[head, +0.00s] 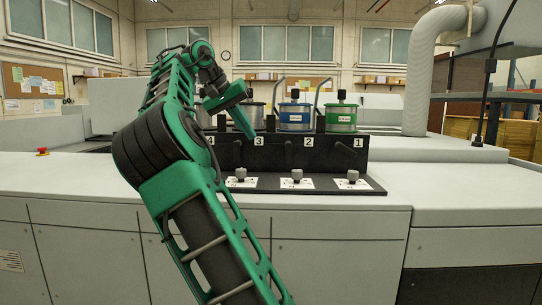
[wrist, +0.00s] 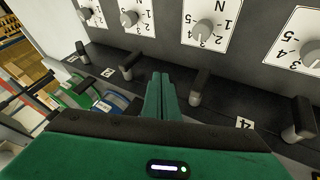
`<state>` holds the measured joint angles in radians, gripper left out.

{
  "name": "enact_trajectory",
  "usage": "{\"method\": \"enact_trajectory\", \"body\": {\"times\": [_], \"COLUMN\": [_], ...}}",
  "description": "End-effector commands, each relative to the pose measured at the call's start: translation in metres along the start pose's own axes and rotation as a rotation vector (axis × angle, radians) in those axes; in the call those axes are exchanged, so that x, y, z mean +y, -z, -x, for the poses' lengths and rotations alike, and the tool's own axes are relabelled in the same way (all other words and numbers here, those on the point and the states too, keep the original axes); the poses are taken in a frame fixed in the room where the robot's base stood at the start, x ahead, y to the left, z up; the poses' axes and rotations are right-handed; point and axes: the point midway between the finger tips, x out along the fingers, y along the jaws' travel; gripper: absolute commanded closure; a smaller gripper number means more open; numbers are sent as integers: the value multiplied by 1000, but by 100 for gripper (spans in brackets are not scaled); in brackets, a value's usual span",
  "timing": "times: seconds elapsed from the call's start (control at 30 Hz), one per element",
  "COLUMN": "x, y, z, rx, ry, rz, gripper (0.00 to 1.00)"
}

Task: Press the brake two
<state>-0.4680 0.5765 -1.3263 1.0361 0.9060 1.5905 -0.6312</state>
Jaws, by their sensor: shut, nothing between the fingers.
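The black block (head: 330,158) carries labels 4, 3, 2 and 1 from left to right. The brake two lever (head: 289,150) is a short dark handle just left of label 2. It also shows in the wrist view (wrist: 131,64), beside the 2 label (wrist: 107,72). My gripper (head: 249,134) is shut and empty, pointing down over the block left of label 2. In the wrist view its green fingertips (wrist: 160,78) lie between the brake two lever and the neighbouring lever (wrist: 198,86), apart from the brake two lever.
Dial knobs on white scales (head: 297,175) line the panel in front of the levers. A blue can (head: 295,117) and a green can (head: 341,118) stand behind the block. Another lever (head: 336,149) sits by label 1. The pale counter at right (head: 460,195) is clear.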

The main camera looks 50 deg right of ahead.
Motion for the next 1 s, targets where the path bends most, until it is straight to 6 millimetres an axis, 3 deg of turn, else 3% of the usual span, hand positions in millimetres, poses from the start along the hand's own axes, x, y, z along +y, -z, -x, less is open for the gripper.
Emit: {"method": "enact_trajectory", "body": {"times": [0.7,1.0], "x": [6,34], "y": [-1,-1], "z": [-101,-114], "rx": [-4,-2], "ry": [1,-1], "rz": [-3,-2], "gripper": [100,100]}}
